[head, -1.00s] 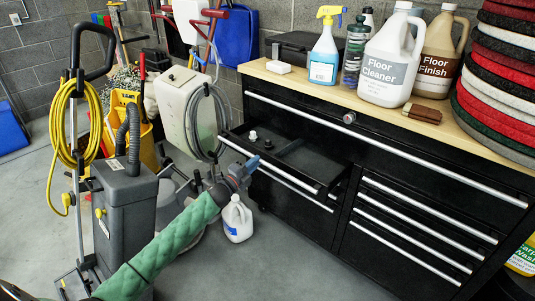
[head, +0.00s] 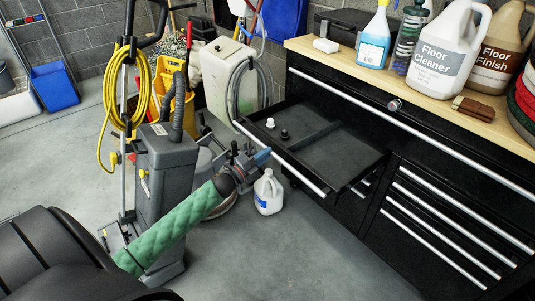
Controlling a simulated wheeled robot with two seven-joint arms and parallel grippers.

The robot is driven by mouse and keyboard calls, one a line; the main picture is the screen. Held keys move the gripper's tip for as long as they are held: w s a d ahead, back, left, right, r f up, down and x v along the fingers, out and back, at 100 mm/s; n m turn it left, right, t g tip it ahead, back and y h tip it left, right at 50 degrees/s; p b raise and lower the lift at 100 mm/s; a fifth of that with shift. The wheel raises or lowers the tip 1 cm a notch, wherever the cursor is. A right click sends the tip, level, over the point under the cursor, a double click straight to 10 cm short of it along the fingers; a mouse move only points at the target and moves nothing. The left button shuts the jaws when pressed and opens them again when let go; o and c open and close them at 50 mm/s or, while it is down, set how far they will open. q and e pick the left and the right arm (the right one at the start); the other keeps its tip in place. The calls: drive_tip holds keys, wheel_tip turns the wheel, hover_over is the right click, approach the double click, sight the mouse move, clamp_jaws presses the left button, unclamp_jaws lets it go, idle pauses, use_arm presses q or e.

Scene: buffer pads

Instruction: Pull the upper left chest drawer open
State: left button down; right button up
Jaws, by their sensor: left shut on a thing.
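The upper left drawer (head: 345,163) of the black chest (head: 440,158) stands pulled out, with its dark inside showing. A small white piece and a small black piece (head: 284,134) lie in it near its left side. A long silver handle (head: 305,178) runs along the drawer's front. My left gripper (head: 262,157), with blue fingertips on a green-sleeved arm, is at this handle and shut on it. The fingertips partly hide the grip. My right gripper is not in view.
A white jug (head: 268,193) stands on the floor just below the gripper. Bottles, including the floor cleaner (head: 440,60), stand on the wooden top.

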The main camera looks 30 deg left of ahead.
use_arm(q)
drive_tip(key=c, duration=1.4)
unclamp_jaws()
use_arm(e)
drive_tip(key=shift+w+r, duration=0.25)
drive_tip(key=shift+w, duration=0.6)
use_arm(q)
drive_tip(key=shift+b+v, duration=0.35)
drive_tip(key=shift+v, duration=3.5)
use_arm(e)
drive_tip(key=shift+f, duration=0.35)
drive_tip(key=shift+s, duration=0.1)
